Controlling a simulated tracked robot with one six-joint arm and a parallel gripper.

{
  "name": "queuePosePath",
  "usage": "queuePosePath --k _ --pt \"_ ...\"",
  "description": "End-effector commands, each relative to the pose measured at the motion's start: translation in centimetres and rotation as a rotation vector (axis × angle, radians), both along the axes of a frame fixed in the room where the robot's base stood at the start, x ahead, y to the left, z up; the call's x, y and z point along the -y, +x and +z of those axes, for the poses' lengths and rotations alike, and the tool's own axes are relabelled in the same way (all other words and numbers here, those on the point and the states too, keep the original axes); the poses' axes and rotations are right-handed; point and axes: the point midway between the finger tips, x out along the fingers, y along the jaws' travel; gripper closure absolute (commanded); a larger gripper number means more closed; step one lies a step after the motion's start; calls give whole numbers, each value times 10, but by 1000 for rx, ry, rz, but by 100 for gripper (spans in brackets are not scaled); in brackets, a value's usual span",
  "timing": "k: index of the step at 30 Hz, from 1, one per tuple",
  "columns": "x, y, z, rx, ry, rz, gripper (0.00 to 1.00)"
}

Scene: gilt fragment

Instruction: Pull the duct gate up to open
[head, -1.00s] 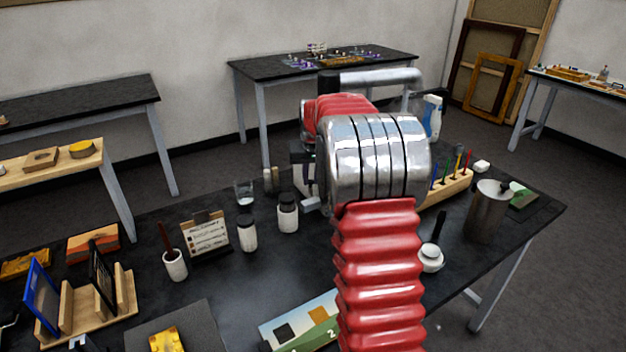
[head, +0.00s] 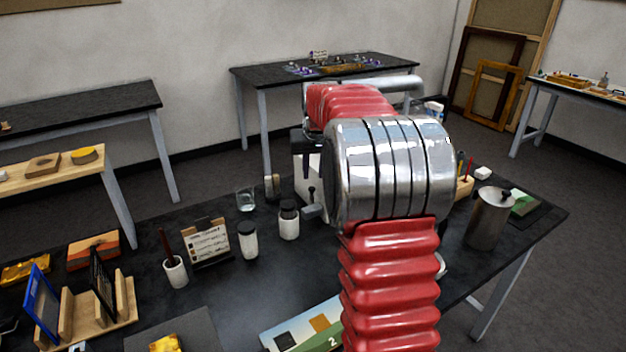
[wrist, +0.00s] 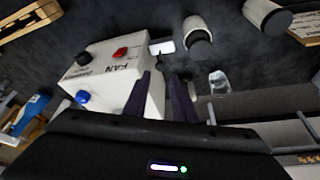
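The gate plate is not clearly visible. My gripper (wrist: 164,82) has its two dark fingers apart beside the box's right side. I see nothing clearly held between them.
Two dark-lidded white jars (head: 289,220) (head: 248,240) stand left of the box, near a glass (head: 246,199). A metal canister (head: 490,217) stands at the right. A wooden rack (head: 120,310) is at the front left.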

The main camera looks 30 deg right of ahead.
Motion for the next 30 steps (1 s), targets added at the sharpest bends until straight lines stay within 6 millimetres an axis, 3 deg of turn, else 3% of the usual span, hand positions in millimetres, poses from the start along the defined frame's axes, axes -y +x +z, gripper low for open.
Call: queuePosePath --k 6,12,30 --pt "-6 -13 37 3 -1 0 76" --pt "-10 -22 58 1 0 0 76" --pt "-11 -24 63 0 0 0 76"
